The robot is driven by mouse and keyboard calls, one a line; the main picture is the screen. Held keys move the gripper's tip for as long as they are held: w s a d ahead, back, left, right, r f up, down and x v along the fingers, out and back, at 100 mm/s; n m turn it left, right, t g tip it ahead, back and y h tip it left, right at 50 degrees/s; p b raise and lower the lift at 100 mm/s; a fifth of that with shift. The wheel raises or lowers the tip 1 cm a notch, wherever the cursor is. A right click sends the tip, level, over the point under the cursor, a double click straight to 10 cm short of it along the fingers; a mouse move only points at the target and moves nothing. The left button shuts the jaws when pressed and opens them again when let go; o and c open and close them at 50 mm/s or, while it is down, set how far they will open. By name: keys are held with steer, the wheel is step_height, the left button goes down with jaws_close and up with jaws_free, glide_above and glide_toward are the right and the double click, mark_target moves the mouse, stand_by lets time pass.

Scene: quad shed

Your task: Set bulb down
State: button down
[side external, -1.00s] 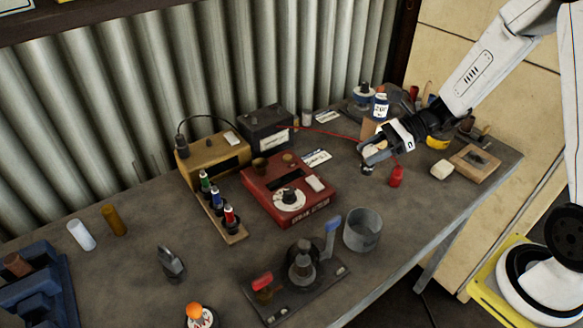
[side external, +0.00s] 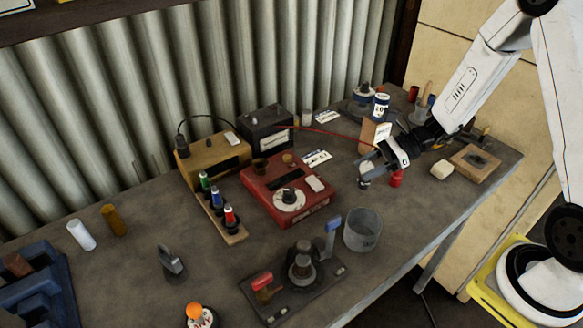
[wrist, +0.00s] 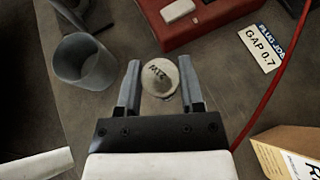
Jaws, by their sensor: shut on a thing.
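The bulb (side external: 366,167) has a pale rounded body and a darker, metallic-looking lower end. It is between the fingers of my gripper (side external: 372,171), which is shut on it in front of the small cardboard box. In the wrist view the bulb (wrist: 159,77) looks round and off-white, with dark "21W"-like lettering, between both fingertips of my gripper (wrist: 160,88). The bulb's lower end points down over the bench (side external: 340,195). I cannot tell whether it touches the bench.
A red tester (side external: 262,198) stands left of the bulb, and a grey metal cup (side external: 363,230) is nearer the front edge. A red cylinder (side external: 397,179) is close on the right. A red wire (wrist: 283,75) and a cardboard box (wrist: 287,150) are nearby.

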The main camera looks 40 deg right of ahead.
steer(key=shift+f, duration=1.75)
steer(key=shift+f, duration=0.1)
steer(key=shift+c, duration=1.1)
jaws_free()
steer(key=shift+d, duration=0.1)
steer(key=v, duration=1.2)
steer(key=shift+a, duration=0.2)
